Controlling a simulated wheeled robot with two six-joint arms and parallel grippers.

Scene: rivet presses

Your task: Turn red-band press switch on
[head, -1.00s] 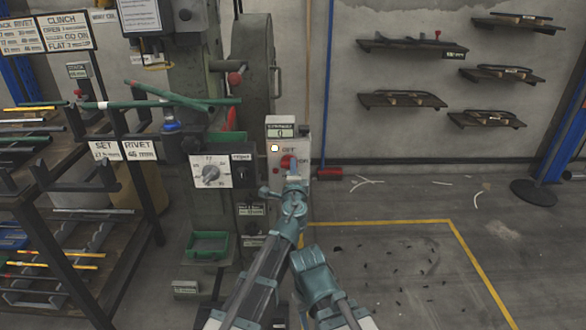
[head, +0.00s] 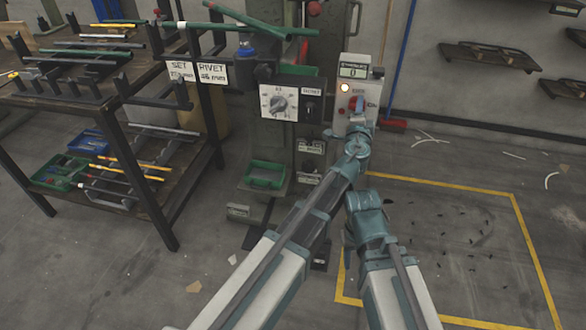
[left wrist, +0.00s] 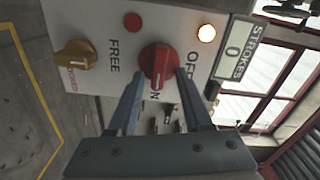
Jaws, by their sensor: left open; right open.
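The press's control box (head: 365,75) has a red rotary switch (head: 357,104), a glowing orange-white lamp (head: 345,87) and a STROKES counter reading 0 (head: 354,71). In the left wrist view the switch (left wrist: 158,62) has a pale pointer mark aimed down at the partly hidden ON label. OFF is to its right. My left gripper (head: 357,128) is open at the box, with its fingers (left wrist: 160,95) to either side just below the switch; contact cannot be told. My right gripper (head: 366,198) is open, lower and empty. I cannot make out a red band.
A yellow knob (left wrist: 75,58) and a FREE label share the panel. A dial plate (head: 279,103) and a green tray (head: 266,174) are to the left. A rack with rods (head: 150,100) stands further left. The yellow-outlined floor (head: 460,225) at right has small debris.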

